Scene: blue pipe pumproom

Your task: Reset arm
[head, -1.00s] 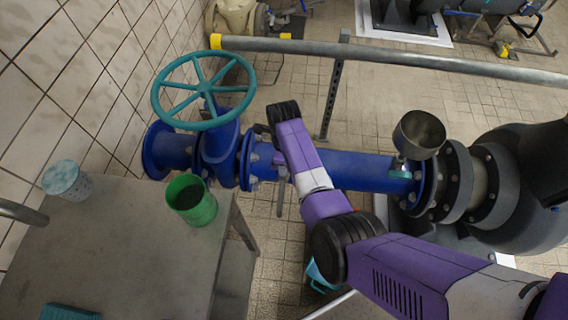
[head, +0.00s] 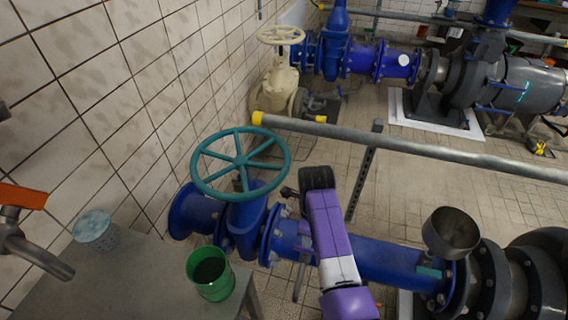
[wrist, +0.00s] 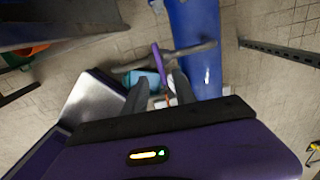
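The task names no object, only my arm. In the head view my purple and white arm reaches up from the bottom, over the blue pipe (head: 377,264), with its black end just right of the teal handwheel (head: 240,161). My gripper's fingers are not clear in that view. In the wrist view my gripper (wrist: 161,84) points down with its two grey fingers apart.
A metal rail (head: 420,149) crosses behind the pipe. A metal funnel (head: 451,232) sits at right. Tiled wall is left; open floor lies beyond the rail.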

